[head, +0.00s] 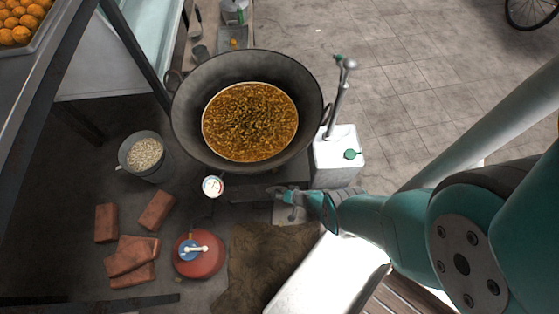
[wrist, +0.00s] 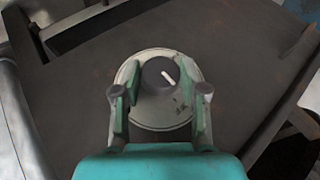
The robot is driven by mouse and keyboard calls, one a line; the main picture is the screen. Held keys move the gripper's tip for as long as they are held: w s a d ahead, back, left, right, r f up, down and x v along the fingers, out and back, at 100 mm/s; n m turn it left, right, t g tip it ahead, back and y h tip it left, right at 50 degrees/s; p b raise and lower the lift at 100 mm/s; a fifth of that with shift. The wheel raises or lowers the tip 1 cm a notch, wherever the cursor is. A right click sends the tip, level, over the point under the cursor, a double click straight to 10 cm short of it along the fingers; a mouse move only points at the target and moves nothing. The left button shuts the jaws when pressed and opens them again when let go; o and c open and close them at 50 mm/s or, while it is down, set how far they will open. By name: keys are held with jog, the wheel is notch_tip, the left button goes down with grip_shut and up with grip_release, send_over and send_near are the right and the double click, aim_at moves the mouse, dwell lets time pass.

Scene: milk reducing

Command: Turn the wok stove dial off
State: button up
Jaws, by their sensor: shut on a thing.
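The wok stove dial (wrist: 159,73) is a dark round knob with a white pointer mark, set on a pale round plate (wrist: 160,113). The pointer slants toward the upper left and lower right in the wrist view. My gripper (wrist: 160,88) has one finger on each side of the dial and is shut on it. In the head view, my gripper (head: 282,194) reaches in from the right, at the front edge of the wok stove (head: 296,170). The dial cannot be made out there.
A large dark wok (head: 187,117) full of brown food sits on the stove. A white canister (head: 340,150) stands to its right. A round gauge (head: 213,186), a red gas cylinder (head: 198,262), bricks (head: 130,257) and a bucket (head: 145,154) are to the left.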

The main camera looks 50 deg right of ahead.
jog(key=o, duration=1.1)
jog(key=shift+o, duration=0.2)
jog(key=shift+s+r, duration=0.1)
jog(key=shift+s, duration=0.1)
jog(key=v, duration=1.1)
jog(key=shift+s+r, duration=0.2)
jog(key=shift+r, duration=0.05)
